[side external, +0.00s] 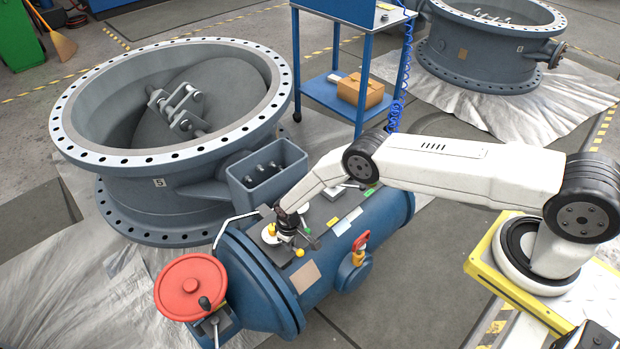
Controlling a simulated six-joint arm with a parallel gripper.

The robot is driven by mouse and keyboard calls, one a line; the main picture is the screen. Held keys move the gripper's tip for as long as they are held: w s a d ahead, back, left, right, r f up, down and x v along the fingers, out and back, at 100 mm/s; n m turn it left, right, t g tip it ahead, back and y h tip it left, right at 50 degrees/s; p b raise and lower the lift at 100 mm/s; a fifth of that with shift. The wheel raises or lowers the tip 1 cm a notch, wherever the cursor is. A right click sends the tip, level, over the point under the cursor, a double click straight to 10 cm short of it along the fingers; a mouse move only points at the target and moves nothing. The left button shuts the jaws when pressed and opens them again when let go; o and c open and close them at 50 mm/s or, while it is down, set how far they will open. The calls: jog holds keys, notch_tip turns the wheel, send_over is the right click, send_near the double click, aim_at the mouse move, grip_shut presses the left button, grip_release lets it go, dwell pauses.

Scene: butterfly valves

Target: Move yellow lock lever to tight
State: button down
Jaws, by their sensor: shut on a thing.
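The blue cylindrical actuator (335,262) carries a flat dark top panel. The yellow lock lever (272,229) shows as a small yellow knob on this panel, above a pale round dial. My gripper (286,237) reaches down onto the panel right beside that knob and is shut on the lever. The fingers and the lever's shaft are too small and dark to separate clearly. A second yellow knob (299,252) shows just below right of my gripper. Tight markings cannot be read in this view.
A red handwheel (190,287) stands at the cylinder's left end. A red-and-yellow handle (359,248) sticks up on the front side. The large flanged valve (165,180) stands behind. A blue cart (330,90) holds a cardboard box (360,91).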

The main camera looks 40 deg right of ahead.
jog(key=a+m, duration=0.1)
jog(key=m, duration=0.1)
jog(key=a+m, duration=0.1)
jog(key=m, duration=0.1)
jog(key=shift+a, duration=0.4)
jog(key=shift+w+a+m, duration=0.15)
jog(key=shift+a+m, duration=0.25)
jog(key=shift+m, duration=0.45)
jog(key=shift+w+a+m, duration=0.1)
jog(key=shift+a+m, duration=0.25)
jog(key=shift+m, duration=0.5)
jog(key=c, duration=0.7)
grip_release()
jog(key=shift+o, duration=0.2)
jog(key=shift+r, duration=0.15)
notch_tip(320, 180, up, 8)
jog(key=shift+f, duration=0.2)
